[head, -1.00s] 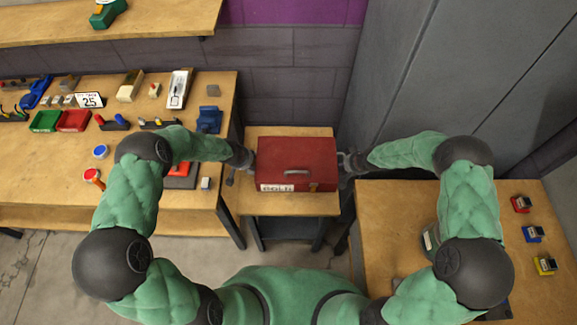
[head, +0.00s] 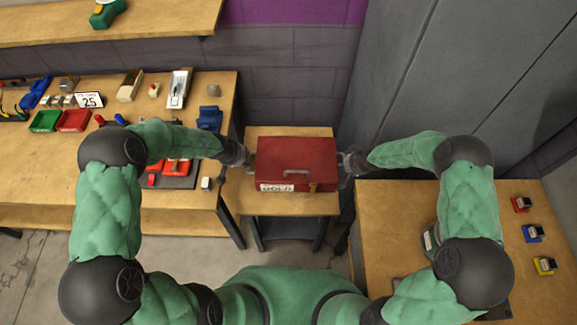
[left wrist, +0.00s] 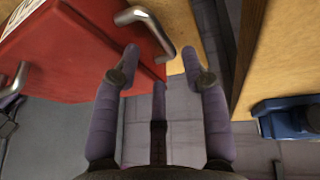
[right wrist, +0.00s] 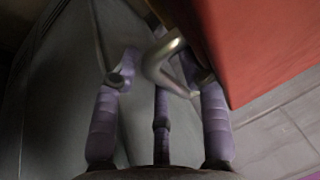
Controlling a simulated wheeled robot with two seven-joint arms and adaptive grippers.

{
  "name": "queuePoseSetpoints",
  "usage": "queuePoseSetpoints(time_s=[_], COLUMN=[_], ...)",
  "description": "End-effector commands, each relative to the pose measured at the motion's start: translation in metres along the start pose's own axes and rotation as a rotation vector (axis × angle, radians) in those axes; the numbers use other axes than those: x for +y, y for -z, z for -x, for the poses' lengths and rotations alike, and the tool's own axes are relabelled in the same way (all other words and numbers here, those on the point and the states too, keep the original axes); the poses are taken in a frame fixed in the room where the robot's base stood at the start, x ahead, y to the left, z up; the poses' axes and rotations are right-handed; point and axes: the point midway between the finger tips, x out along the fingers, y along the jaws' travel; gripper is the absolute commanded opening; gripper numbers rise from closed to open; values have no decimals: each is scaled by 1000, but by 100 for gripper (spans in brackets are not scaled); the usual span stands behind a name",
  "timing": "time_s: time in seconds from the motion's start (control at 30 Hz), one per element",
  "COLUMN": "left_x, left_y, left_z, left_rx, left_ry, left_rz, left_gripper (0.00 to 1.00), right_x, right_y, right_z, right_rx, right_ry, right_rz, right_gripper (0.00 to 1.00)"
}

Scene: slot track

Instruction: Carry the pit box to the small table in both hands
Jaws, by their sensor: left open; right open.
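The pit box (head: 296,160) is a red case with a grey top handle and a white label on its front. It rests on the small table (head: 290,204). My left gripper (head: 247,160) is open at the box's left side. In the left wrist view, a metal side handle (left wrist: 152,28) lies just beyond and partly between its fingertips (left wrist: 163,60). My right gripper (head: 347,162) is open at the right side. In the right wrist view, the other metal side handle (right wrist: 160,65) lies between its fingers (right wrist: 160,75). Contact cannot be told.
A long workbench (head: 160,210) with bins and tools stands on the left, close to my left arm. A wooden table (head: 400,200) with several small coloured blocks is at the right. A grey cabinet (head: 450,90) stands behind my right arm. The wall is behind the small table.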

Motion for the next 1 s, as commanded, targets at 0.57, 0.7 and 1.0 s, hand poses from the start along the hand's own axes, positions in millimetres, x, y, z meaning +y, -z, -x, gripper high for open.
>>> queuePoseSetpoints(time_s=[0.57, 0.7, 1.0], left_x=[0, 0, 0], left_y=[0, 0, 0], left_z=[5, 5, 5], left_rx=[-1, -1, -1], left_ry=[0, 0, 0], left_rz=[0, 0, 0], left_gripper=[44, 44, 44], right_x=[0, 0, 0], right_y=[1, 1, 0], right_z=[70, 93, 119], right_rx=[2, 2, 0], right_ry=[-1, -1, 0], right_rz=[-1, 0, 1], right_gripper=[44, 44, 44])
